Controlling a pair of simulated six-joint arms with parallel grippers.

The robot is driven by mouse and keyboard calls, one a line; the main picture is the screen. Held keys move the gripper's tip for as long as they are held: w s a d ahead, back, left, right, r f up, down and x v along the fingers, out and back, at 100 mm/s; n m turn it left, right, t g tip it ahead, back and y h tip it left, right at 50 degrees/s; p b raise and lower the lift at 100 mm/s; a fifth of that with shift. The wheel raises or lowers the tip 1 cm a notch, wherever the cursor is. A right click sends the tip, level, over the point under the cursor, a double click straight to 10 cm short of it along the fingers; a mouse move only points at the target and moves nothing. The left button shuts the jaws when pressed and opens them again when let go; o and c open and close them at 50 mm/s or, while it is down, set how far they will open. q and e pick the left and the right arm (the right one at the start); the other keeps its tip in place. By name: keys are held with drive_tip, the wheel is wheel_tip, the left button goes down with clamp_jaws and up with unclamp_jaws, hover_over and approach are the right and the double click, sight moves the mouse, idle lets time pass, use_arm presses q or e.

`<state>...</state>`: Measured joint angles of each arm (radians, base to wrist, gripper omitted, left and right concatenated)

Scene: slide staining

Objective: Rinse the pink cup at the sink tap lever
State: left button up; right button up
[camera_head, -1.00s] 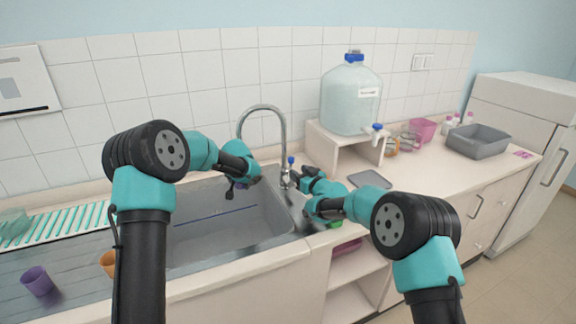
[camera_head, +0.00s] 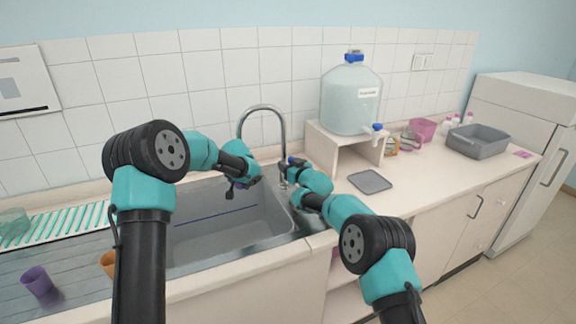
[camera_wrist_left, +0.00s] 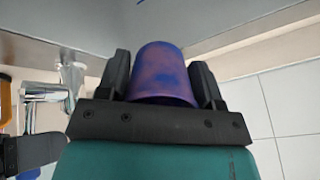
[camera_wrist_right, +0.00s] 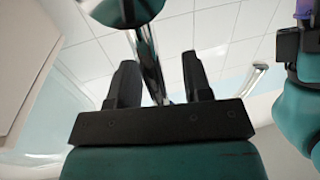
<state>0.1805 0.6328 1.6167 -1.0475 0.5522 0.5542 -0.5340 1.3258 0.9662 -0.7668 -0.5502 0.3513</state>
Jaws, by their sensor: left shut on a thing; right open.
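My left gripper (camera_head: 240,184) is shut on a purple-pink cup with blue stains (camera_wrist_left: 163,75), held over the sink basin (camera_head: 225,235). In the head view the arm mostly hides this cup. The chrome tap (camera_head: 262,108) arches at the back of the sink. Its blue-tipped lever (camera_head: 291,160) is partly hidden by my right gripper (camera_head: 288,172), which is open at the tap base. In the right wrist view the chrome tap (camera_wrist_right: 149,60) rises between the open fingers; I cannot tell whether they touch it.
A purple cup (camera_head: 38,282) and a partly hidden orange cup (camera_head: 108,263) stand left of the basin. A water jug (camera_head: 351,97) sits on a white stand (camera_head: 343,140) right of the tap. A grey tray (camera_head: 370,181) lies on the counter. A pink container (camera_head: 424,128) stands farther back.

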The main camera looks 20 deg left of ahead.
drive_tip(key=shift+c, duration=0.3)
drive_tip(key=shift+r, duration=0.1)
clamp_jaws()
drive_tip(key=shift+r, duration=0.2)
drive_tip(key=shift+w+d+r+m, duration=0.25)
drive_tip(key=shift+w+d+m, duration=0.15)
drive_tip(key=shift+m, duration=0.3)
drive_tip(key=shift+c, duration=1.2)
unclamp_jaws()
drive_tip(key=shift+a, duration=0.1)
drive_tip(key=o, duration=0.3)
drive_tip(key=shift+f, duration=0.35)
